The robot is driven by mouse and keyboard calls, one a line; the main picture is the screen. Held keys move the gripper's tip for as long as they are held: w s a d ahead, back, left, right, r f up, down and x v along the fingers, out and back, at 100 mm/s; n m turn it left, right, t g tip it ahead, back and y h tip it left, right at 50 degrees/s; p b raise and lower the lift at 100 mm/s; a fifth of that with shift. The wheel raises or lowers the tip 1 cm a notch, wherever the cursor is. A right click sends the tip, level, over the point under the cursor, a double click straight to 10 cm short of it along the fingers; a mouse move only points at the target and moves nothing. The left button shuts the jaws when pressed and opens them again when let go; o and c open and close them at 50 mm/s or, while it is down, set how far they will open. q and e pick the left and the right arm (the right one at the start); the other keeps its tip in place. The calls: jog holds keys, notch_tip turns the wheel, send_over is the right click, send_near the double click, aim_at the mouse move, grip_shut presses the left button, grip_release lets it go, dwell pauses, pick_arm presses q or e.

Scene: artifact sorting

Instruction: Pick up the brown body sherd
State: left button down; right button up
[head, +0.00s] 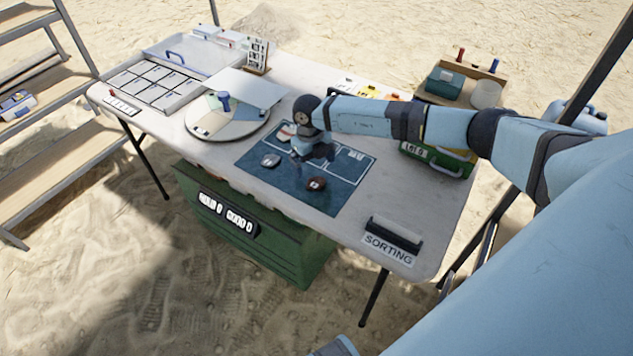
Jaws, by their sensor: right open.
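The brown sherd (316,184), small and dark with a pale spot, lies on the blue sorting mat (330,203) near its front edge. My right gripper (312,160) reaches in from the right, pointing down over the mat just behind the sherd. It is open, with nothing seen between its fingers; the exact gap to the sherd cannot be told. My left gripper is not in view.
A grey piece (270,160) lies on the mat left of the gripper. A round board (228,127) and a compartment tray (155,86) stand to the left. A SORTING sign (390,246) is at the front right, and a green crate (437,160) at the right.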

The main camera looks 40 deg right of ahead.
aim_at(316, 183)
jog(key=f, duration=0.2)
jog(key=s+f, duration=0.1)
jog(key=f, duration=0.2)
jog(key=shift+f, duration=0.3)
jog(key=c, duration=1)
